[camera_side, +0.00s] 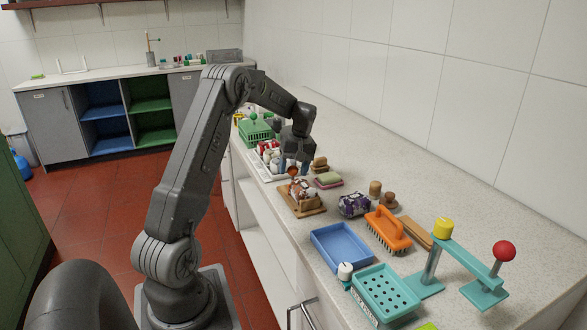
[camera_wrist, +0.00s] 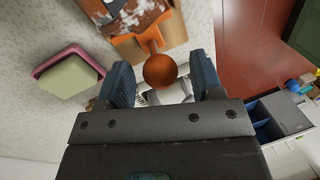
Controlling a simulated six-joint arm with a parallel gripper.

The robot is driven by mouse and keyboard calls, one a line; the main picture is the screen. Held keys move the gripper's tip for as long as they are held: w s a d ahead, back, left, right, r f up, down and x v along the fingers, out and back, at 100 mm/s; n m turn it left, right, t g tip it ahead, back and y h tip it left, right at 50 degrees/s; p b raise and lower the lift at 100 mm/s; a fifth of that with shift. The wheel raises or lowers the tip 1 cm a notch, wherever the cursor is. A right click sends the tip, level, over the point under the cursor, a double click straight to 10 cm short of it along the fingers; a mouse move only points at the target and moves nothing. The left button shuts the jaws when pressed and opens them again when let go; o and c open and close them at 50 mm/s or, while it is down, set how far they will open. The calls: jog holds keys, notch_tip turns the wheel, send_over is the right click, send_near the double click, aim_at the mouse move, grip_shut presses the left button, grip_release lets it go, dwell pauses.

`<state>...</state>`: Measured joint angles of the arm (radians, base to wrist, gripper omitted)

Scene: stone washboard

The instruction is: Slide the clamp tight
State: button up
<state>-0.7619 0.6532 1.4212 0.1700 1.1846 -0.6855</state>
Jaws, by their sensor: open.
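The clamp looks like a wooden holder (camera_side: 303,207) with an orange ball knob (camera_wrist: 160,70) on a short neck; the knob also shows in the side view (camera_side: 293,172). A brown, white and blue patterned piece (camera_wrist: 128,18) sits on the wood beside the knob. My gripper (camera_wrist: 163,72) is open. Its two blue-grey fingers stand on either side of the knob in the wrist view, with a visible gap on each side. In the side view my gripper (camera_side: 296,160) points down just over the knob and partly hides the holder's far end.
A green sponge in a pink dish (camera_side: 328,180) lies close beside the holder. A white rack (camera_side: 265,165) and green basket (camera_side: 256,132) stand behind. Nearer are an orange brush (camera_side: 387,230), a blue tray (camera_side: 342,247) and a teal stand with a red ball (camera_side: 503,252).

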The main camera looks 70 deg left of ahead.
notch_tip(320, 180, up, 14)
jog(key=w, duration=0.2)
jog(key=shift+w+d+f, duration=0.2)
jog(key=shift+w+d, duration=0.1)
jog(key=shift+w, duration=0.05)
jog(key=s+d+r+m+t+y, duration=0.1)
jog(key=s+d+r+m+t, duration=0.2)
jog(key=d, duration=0.7)
jog(key=s+d+r+m, duration=0.1)
jog(key=d+r+m, duration=0.3)
jog(key=d, duration=0.6)
jog(key=s+d+f+m+t, duration=0.2)
jog(key=s+d+f+m, duration=0.1)
jog(key=s+d, duration=0.4)
jog(key=s+d+f+m+t+h, duration=0.1)
jog(key=s+d+f+m+t, duration=0.1)
jog(key=s+d+m, duration=0.3)
jog(key=s+d+f, duration=0.1)
jog(key=s+d, duration=0.2)
jog(key=d, duration=0.1)
jog(key=shift+d+f+m+t, duration=0.25)
jog(key=shift+m+t, duration=0.15)
